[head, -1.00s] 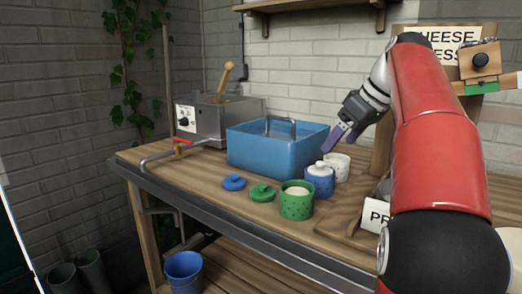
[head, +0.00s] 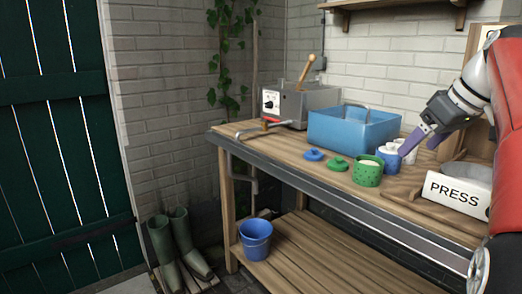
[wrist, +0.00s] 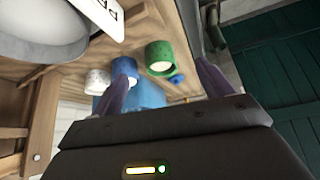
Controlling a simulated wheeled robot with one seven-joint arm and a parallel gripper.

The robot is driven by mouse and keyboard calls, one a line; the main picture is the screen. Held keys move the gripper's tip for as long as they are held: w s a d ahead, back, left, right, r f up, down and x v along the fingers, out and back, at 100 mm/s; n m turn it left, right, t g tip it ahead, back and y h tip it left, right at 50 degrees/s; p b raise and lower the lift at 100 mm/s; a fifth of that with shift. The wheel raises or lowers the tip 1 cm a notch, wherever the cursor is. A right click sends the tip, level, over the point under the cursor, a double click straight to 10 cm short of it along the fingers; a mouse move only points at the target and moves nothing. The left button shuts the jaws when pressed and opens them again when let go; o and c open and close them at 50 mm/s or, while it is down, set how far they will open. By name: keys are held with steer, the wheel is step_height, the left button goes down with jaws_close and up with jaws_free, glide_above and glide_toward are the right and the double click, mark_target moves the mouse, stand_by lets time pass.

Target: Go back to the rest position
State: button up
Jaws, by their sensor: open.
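My gripper (head: 422,146) is open and empty at the right of the head view, its purple fingers pointing down in front of the pots in the picture. In the wrist view my gripper (wrist: 163,88) shows its two fingers spread apart with nothing between them. A green pot (head: 367,174) with pale contents stands open on the workbench. A blue pot (head: 389,164) with a whitish top is beside it, partly covered by a finger. A white pot (head: 407,154) is mostly hidden behind the gripper. A blue lid (head: 313,154) and a green lid (head: 337,164) lie on the bench.
A blue basin (head: 350,132) and a metal machine (head: 300,105) stand at the back of the workbench (head: 285,150). A bucket (head: 255,240) is on the lower shelf. Boots (head: 170,245) stand near the green door (head: 65,150).

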steer(key=s+a+f+m+h, duration=0.2)
steer(key=s+a+f+m, duration=0.1)
steer(key=s+a+f, duration=0.8)
steer(key=s+a+f+m, duration=0.1)
steer(key=s+a+f, duration=0.2)
steer(key=s+f, duration=0.2)
steer(key=s+a+f+m, duration=0.1)
steer(key=s+a+f, duration=0.2)
steer(key=f, duration=0.7)
steer(key=shift+s+f+h, duration=0.3)
steer(key=shift+s+h, duration=0.1)
steer(key=shift+s, duration=0.75)
